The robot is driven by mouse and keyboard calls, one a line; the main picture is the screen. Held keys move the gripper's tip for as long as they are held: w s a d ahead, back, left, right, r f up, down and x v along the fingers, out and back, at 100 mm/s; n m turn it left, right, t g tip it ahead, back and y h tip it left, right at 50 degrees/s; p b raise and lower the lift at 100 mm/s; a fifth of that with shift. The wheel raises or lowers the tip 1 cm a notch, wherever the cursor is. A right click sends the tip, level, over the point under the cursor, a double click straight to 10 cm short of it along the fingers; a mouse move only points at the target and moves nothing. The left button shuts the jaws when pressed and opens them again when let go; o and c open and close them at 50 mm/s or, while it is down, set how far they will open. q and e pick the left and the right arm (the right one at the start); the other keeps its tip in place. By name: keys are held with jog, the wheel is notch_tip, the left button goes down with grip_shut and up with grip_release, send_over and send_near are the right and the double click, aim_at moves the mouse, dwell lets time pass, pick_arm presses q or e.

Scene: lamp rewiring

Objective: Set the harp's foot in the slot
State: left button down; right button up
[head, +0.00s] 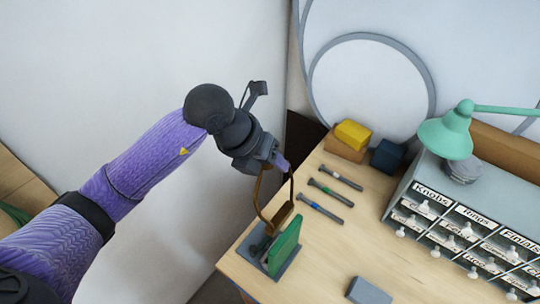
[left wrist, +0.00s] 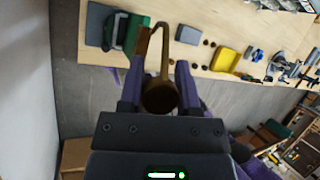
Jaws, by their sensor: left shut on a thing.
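My left gripper (head: 284,166) is shut on the harp (head: 262,198), a bent brass-brown loop that hangs below the fingers. In the left wrist view the harp (left wrist: 163,60) runs between the purple fingers of the gripper (left wrist: 160,70), with a round brown end close to the camera. The harp's lower end reaches a dark grey fixture (head: 285,269) with an upright green panel (head: 285,244) at the table's near left corner. The fixture also shows in the left wrist view (left wrist: 97,24). I cannot tell whether the foot is in the slot, which is hidden. My right gripper is not in view.
Several screwdriver-like tools (head: 324,193) lie right of the fixture. A yellow block (head: 353,134), a dark blue block (head: 388,156) and a labelled drawer cabinet (head: 470,205) with a green lamp (head: 447,135) stand farther back. A grey block (head: 369,291) lies near the front.

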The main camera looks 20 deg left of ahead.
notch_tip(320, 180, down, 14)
jog(key=b, duration=1.3)
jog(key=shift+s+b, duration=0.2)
jog(key=shift+b, duration=0.1)
dwell(0.5)
